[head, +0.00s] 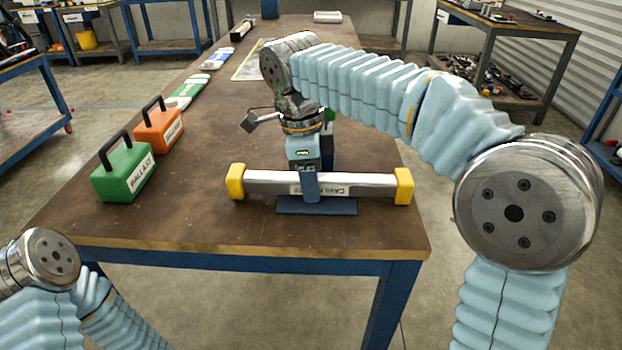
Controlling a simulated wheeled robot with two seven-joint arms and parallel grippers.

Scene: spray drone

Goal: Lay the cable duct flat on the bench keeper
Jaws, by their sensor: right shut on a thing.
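The cable duct (350,187) is a silver bar with yellow end caps and a label. It lies left to right near the front of the bench (190,220). My right gripper (310,186) reaches it from behind and above and is shut on its middle, with a blue finger across the front face. A flat dark blue piece (317,207), possibly the bench keeper, lies on the bench under the duct's middle. I cannot tell whether the duct touches it. My left gripper is out of view; only part of my left arm shows at lower left.
A green ballast block (122,172) and an orange ballast block (158,130), both with black handles, stand left of the duct. Green-and-white and blue-and-white items lie farther back. The bench's front edge is close before the duct. The bench is clear between the duct and blocks.

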